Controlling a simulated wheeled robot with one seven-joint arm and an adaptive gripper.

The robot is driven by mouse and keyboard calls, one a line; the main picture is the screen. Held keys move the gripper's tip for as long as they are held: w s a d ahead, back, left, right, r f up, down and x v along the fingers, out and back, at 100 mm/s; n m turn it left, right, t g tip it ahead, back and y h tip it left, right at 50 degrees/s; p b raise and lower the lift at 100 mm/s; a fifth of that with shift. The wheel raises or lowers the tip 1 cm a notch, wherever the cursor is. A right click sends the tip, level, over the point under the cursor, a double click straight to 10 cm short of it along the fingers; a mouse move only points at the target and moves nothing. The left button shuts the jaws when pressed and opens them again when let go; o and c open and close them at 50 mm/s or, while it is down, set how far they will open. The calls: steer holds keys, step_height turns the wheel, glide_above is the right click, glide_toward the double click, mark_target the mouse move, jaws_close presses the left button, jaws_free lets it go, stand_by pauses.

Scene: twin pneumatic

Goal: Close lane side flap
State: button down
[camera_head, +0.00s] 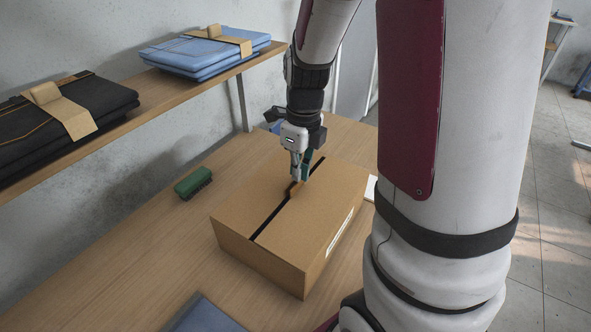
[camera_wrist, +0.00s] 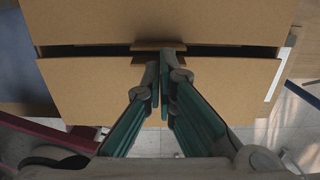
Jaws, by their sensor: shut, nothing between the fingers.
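A cardboard box (camera_head: 300,222) stands on the wooden table, its two top flaps lying nearly flat with a narrow dark gap between them. In the wrist view one flap (camera_wrist: 150,22) fills the top and the other flap (camera_wrist: 225,80) lies below the gap. My gripper (camera_head: 298,180) is shut and empty, pointing down at the gap near the middle of the box top. In the wrist view its fingertips (camera_wrist: 161,62) overlap the lower flap by the gap. I cannot tell whether they touch it. A small brown tab shows at the fingertips.
A green brush (camera_head: 193,183) lies on the table (camera_head: 130,240) left of the box. A shelf (camera_head: 150,95) along the wall holds folded blue garments (camera_head: 205,50) and black garments (camera_head: 60,108). A dark blue item (camera_head: 205,316) lies at the near edge. Table left of the box is mostly clear.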

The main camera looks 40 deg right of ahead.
steer(key=shift+f, duration=0.3)
step_height(320, 180, down, 2)
steer(key=shift+w+a+f, duration=0.1)
steer(key=shift+a, duration=0.05)
stand_by(0.4)
